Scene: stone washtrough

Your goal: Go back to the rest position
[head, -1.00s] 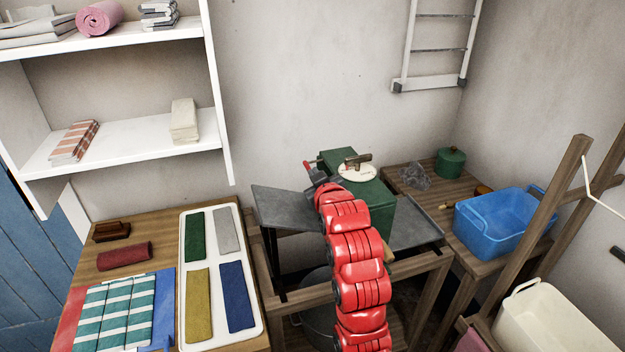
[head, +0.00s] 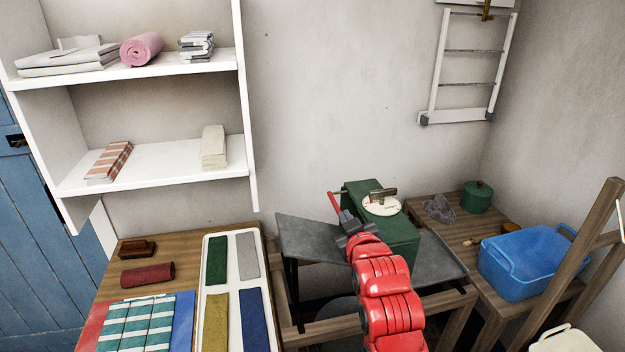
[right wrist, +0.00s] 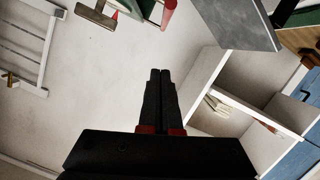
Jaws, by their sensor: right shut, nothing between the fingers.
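My right arm, red, comes up from the bottom of the head view. Its dark gripper (head: 346,226) is over the grey metal board in front of the green machine (head: 382,222), just below a red handle (head: 334,204) in the picture. In the right wrist view the two black fingers (right wrist: 160,76) are together with nothing between them. The red handle (right wrist: 168,14) shows beyond them at the top, and I see a gap in the picture between it and the fingertips. My left gripper is in neither view.
A grey metal board (head: 305,238) sits left of the machine. A wooden table with a white tray (head: 262,262) of folded cloths is at left, below white shelves (head: 150,165). A blue tub (head: 520,265) and a green pot (head: 477,196) stand at right.

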